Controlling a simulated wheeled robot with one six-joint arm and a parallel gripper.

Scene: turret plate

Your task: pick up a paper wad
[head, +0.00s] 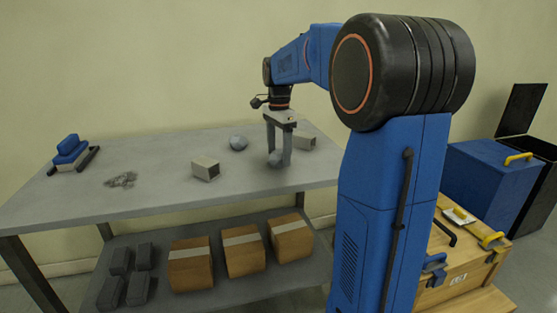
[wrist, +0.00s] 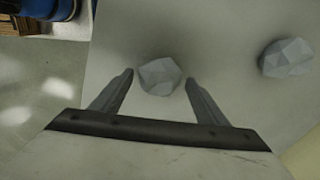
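A grey faceted paper wad (head: 275,159) sits on the grey table between the fingers of my gripper (head: 279,160). In the wrist view this wad (wrist: 160,76) lies between and slightly beyond the two fingertips of my gripper (wrist: 159,75), with a gap showing on each side. My gripper is open and points down at the table. A second grey wad (head: 238,142) lies on the table to the left and farther back; it also shows at the right in the wrist view (wrist: 286,58).
The table (head: 150,150) also bears a beige block (head: 205,169), another beige block (head: 304,141) close to my gripper, grey scraps (head: 121,180) and a blue tool (head: 72,153). Cardboard boxes (head: 243,252) stand on the lower shelf. A wooden crate (head: 455,262) is at the right.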

